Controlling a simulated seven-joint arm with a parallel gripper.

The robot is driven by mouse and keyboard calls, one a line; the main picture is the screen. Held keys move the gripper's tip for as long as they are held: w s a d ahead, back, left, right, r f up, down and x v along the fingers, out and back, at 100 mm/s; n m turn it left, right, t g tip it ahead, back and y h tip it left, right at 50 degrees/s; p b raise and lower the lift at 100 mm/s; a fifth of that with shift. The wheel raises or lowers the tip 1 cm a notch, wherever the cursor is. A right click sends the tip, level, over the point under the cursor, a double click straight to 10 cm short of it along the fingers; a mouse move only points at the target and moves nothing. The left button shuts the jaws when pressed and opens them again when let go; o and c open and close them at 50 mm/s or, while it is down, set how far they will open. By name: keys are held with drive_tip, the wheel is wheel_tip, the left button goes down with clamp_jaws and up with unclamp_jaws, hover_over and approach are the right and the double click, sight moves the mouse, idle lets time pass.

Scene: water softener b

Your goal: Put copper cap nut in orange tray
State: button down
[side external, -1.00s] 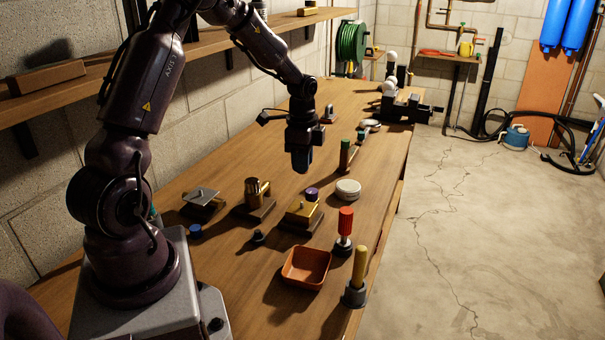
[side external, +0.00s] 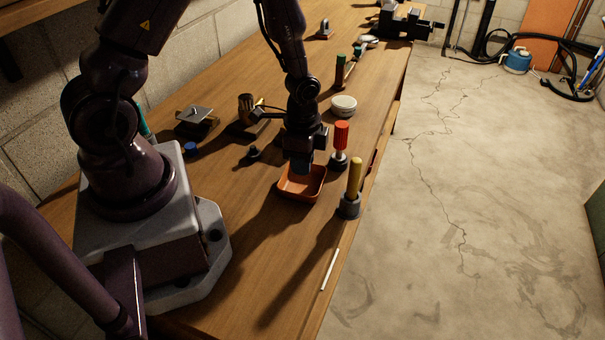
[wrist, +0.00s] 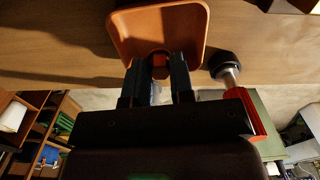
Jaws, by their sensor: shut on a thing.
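My gripper (side external: 301,167) points down over the orange tray (side external: 288,190), with its fingertips at or just above the tray's opening. In the wrist view my gripper (wrist: 161,58) is shut on a small copper-brown piece, the copper cap nut (wrist: 160,71), seen between the two dark fingers. The tray (wrist: 202,25) lies beyond the fingertips in that view. In the side view the nut is hidden by the fingers and tray. I cannot tell whether it touches the tray floor.
A round white tin (side external: 343,105) and a small dark knob (side external: 253,154) are nearby.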

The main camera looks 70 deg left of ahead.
sight(303, 186)
drive_tip(key=shift+f, duration=2)
drive_tip(key=shift+f, duration=0.1)
drive_tip(key=c, duration=1)
unclamp_jaws()
wheel_tip(303, 186, up, 12)
drive_tip(key=shift+f, duration=0.1)
drive_tip(key=s+d+r+n+t, duration=0.2)
drive_tip(key=s+r, duration=0.3)
drive_tip(key=r, duration=0.6)
drive_tip(key=s+d+r+n+t, duration=0.3)
drive_tip(key=s+d+r+n, duration=0.1)
drive_tip(key=r, duration=0.7)
drive_tip(key=shift+s+d+n+t, duration=0.15)
drive_tip(key=shift+s+n+t, duration=0.15)
drive_tip(key=shift+s+n, duration=0.4)
